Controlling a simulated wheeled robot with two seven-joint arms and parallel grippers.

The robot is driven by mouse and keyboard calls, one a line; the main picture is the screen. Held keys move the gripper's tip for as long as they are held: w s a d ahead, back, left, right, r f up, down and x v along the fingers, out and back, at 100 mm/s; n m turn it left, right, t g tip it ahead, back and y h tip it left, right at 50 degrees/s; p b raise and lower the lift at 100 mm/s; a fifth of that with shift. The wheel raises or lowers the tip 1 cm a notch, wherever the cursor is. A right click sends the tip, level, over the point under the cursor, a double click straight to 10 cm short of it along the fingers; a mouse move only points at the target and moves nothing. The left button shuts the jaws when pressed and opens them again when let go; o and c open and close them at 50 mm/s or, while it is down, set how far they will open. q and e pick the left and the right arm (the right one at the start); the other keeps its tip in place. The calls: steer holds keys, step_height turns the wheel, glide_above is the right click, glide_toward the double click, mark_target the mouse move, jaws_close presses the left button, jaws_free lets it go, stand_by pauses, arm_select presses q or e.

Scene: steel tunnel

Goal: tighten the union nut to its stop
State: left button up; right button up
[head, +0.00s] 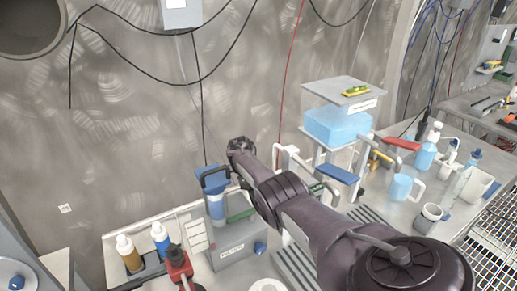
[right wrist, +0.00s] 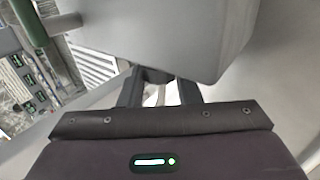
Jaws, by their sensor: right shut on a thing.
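My right arm reaches in from the lower right of the head view, its far end beside a blue-topped upright part (head: 214,190). In the right wrist view the two dark fingers of my right gripper (right wrist: 160,94) stand either side of a small pale piece, which I take for the union nut (right wrist: 162,98). The fingers are shut on it. Most of it is hidden, so its thread and stop cannot be seen. A large grey block (right wrist: 165,35) hangs close above the fingers. My left gripper is not in view.
A grey labelled box (head: 236,252) stands below the arm. Two capped bottles (head: 128,254) stand in a tray on the left. A blue tank (head: 338,125) sits on a stand to the right, with a red-handled valve (head: 402,143) beside it. Bottles and jugs crowd the right bench.

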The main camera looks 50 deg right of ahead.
steer(key=o, duration=1)
steer(key=shift+c, duration=0.2)
step_height(320, 180, up, 20)
steer(key=p, duration=1.7)
